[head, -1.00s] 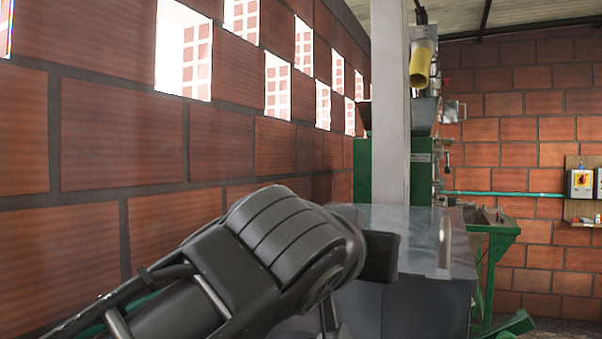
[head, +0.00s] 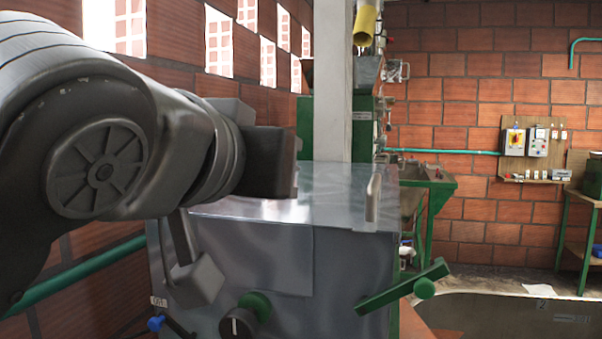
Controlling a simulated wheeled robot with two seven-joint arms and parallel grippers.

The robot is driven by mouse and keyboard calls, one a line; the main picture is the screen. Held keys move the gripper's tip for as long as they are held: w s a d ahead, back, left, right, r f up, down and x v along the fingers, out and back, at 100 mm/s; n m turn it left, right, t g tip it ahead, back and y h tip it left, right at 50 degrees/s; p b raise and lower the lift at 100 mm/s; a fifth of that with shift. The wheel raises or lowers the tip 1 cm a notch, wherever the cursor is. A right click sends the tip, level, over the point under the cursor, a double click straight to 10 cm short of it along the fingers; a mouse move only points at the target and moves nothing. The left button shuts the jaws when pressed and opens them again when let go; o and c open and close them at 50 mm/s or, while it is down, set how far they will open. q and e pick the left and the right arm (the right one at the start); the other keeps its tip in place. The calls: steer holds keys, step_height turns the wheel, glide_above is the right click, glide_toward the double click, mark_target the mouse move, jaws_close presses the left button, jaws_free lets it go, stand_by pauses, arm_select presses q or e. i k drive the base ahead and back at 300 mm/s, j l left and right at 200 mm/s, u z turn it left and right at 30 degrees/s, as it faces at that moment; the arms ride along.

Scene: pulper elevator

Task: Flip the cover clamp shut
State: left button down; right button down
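A grey metal machine housing (head: 270,252) stands in front of me with a shiny flat cover (head: 325,190) on top. A small upright metal handle (head: 373,198) stands at the cover's right edge. A green lever (head: 395,290) with a round green knob sticks out at the front right, tilted up to the right. A black dial with a green knob (head: 256,304) is on the front. I cannot tell which part is the cover clamp. My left gripper (head: 195,282) hangs at the housing's left front, partly hidden by my wrist; its opening is unclear. My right gripper is out of view.
A pale post (head: 333,80) and green machinery (head: 362,130) stand behind the housing. A brick wall runs along the left. A blue-knobbed part (head: 156,323) sits low at the left. A grey basin (head: 500,312) lies at the lower right.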

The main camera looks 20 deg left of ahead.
mark_target(421, 283)
steer(key=k+l, duration=0.3)
steer(key=k, duration=0.15)
steer(key=k+l, duration=0.3)
steer(key=k, duration=0.15)
steer(key=k+l, duration=0.25)
steer(key=k, duration=0.25)
